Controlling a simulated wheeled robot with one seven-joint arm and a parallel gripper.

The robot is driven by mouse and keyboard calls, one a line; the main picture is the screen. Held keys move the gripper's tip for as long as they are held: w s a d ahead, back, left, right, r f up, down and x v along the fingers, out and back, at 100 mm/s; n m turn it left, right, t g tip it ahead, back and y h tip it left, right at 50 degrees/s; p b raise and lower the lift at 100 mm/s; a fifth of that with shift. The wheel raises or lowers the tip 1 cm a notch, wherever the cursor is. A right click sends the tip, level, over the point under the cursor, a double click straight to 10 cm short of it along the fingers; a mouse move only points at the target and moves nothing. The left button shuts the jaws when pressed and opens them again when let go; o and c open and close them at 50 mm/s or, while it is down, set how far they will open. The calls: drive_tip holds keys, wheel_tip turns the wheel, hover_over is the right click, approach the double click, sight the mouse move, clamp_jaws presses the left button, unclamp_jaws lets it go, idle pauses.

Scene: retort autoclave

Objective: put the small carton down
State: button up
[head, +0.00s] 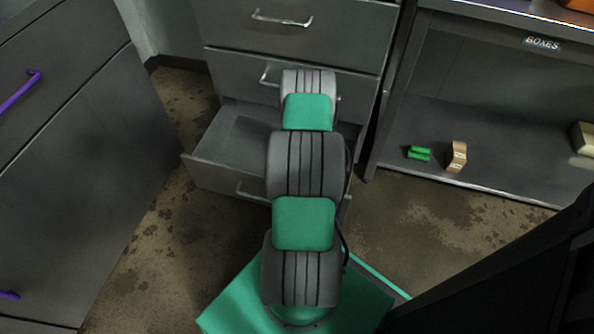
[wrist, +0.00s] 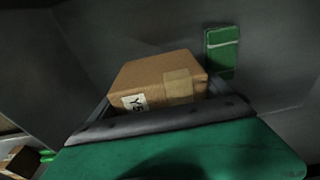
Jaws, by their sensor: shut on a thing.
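In the wrist view, my gripper (wrist: 160,105) is shut on a small brown carton (wrist: 150,79). The carton has a tape strip and a white label with dark letters partly in view. Its near lower part is hidden behind the dark gripper bar. Grey surfaces lie around and beyond it; I cannot tell whether it touches any of them. In the head view, my arm reaches toward the drawer cabinet and hides the gripper and the held carton.
The cabinet's low drawer (head: 232,140) stands open. A green item (wrist: 222,52) lies beyond the carton. The right shelf (head: 510,167), under a BOXES sign (head: 542,43), holds green items (head: 418,153), a brown carton (head: 457,156) and a pale box (head: 584,138). Left is a purple-handled cabinet (head: 80,150).

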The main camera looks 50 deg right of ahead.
drive_tip(key=shift+f+b, duration=1.05)
drive_tip(key=shift+f, duration=2.05)
drive_tip(key=o, duration=1.6)
drive_tip(key=r+p, duration=0.1)
drive_tip(key=r, duration=0.3)
drive_tip(key=a+r+p, duration=0.1)
drive_tip(key=r+p, duration=0.1)
drive_tip(key=r, duration=0.2)
drive_tip(key=r+p, duration=0.2)
drive_tip(key=r, duration=0.2)
drive_tip(key=shift+s+a+r, duration=0.2)
drive_tip(key=shift+s, duration=0.05)
drive_tip(key=w+a+r+n, duration=0.3)
drive_tip(key=w+a+r, duration=0.4)
drive_tip(key=r, duration=0.4)
drive_tip(key=w+a+r+n+t, duration=0.15)
drive_tip(key=a+r+n, duration=0.25)
drive_tip(key=a+r, duration=1)
drive_tip(key=s+a+r+n, duration=0.3)
drive_tip(key=s+a, duration=0.2)
drive_tip(key=a, duration=0.4)
drive_tip(key=s+a+r+n+y, duration=0.1)
drive_tip(key=s+a+r+n, duration=0.2)
drive_tip(key=s+a, duration=0.3)
drive_tip(key=a+r, duration=0.1)
drive_tip(key=a, duration=0.3)
drive_tip(key=shift+s+a+r, duration=0.2)
drive_tip(key=shift+s+a, duration=0.05)
drive_tip(key=shift+s, duration=0.05)
